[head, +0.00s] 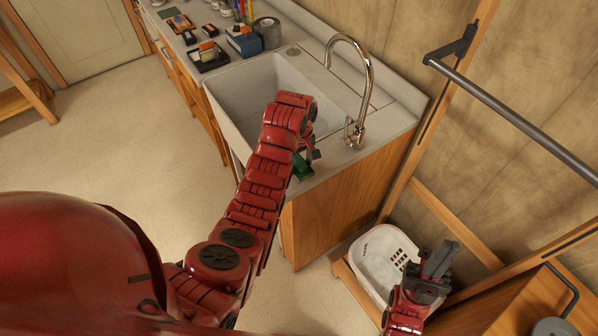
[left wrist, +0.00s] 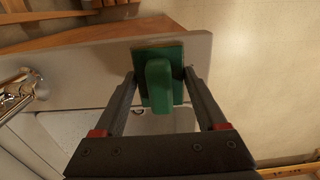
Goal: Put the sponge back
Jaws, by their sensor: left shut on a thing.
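The green sponge (left wrist: 160,85), a flat rectangular piece with a raised rounded grip, is between the fingertips of my left gripper (left wrist: 160,76) in the left wrist view. That gripper is shut on it. In the head view, the sponge (head: 301,167) shows only partly, below my left gripper (head: 309,152) and near the front corner of the sink counter (head: 322,165). My left arm hides the rest. My right gripper (head: 440,260) is at lower right, above the white basket's right side; its fingers look close together, but I cannot tell if they are shut.
The white sink (head: 250,85) and chrome faucet (head: 362,95) lie beyond my left gripper. Boxes and a grey tape roll (head: 268,32) stand at the counter's far end. A white basket (head: 368,258) sits low at right. A dark rail (head: 520,120) crosses the right side.

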